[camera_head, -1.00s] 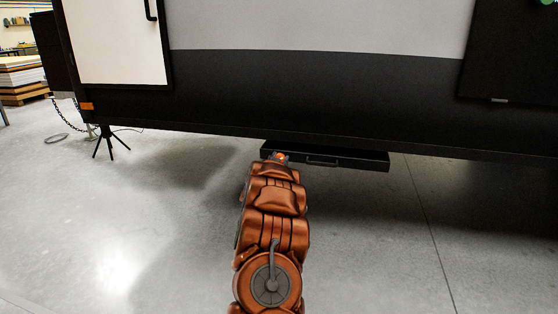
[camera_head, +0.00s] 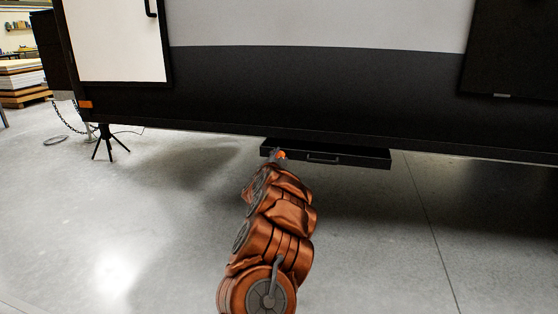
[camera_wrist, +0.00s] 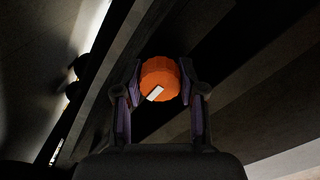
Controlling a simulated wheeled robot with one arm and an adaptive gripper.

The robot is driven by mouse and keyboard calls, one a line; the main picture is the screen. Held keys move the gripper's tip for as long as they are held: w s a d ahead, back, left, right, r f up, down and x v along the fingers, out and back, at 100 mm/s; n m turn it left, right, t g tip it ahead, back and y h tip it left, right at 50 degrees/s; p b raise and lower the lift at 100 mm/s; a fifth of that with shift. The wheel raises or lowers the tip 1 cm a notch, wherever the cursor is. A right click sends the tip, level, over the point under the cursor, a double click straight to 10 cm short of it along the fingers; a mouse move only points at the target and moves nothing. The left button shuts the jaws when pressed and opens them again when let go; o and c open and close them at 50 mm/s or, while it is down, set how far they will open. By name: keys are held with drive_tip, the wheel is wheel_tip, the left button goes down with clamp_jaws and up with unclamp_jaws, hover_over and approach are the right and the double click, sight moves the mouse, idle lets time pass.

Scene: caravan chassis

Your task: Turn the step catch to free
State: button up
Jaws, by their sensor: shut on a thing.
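The step catch is an orange round knob with a white mark (camera_wrist: 158,80), held between the two fingers of my gripper (camera_wrist: 160,100) in the wrist view. The white mark slants from lower left to upper right. In the head view the orange knob (camera_head: 281,154) shows at the left end of the black step (camera_head: 345,160) under the caravan. My gripper (camera_head: 277,157) is at the knob there, mostly hidden by my arm. The step has a bar handle (camera_head: 323,160) on its front face.
The dark caravan side (camera_head: 300,95) rises above the step, with a white door (camera_head: 120,42) at left. A black support stand (camera_head: 107,142) and a chain are at far left. The concrete floor in front is clear.

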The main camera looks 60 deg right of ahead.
drive_tip(key=shift+s+d+r, duration=0.15)
drive_tip(key=shift+s+d, duration=0.05)
drive_tip(key=shift+s, duration=0.05)
drive_tip(key=o, duration=0.8)
drive_tip(key=shift+s, duration=0.1)
drive_tip(key=o, duration=0.4)
drive_tip(key=shift+a, duration=0.1)
drive_tip(key=shift+c, duration=0.2)
drive_tip(key=shift+w, duration=0.2)
drive_tip(key=shift+a, duration=0.15)
drive_tip(key=v, duration=1.1)
drive_tip(key=shift+s+a, duration=0.15)
drive_tip(key=shift+a, duration=0.2)
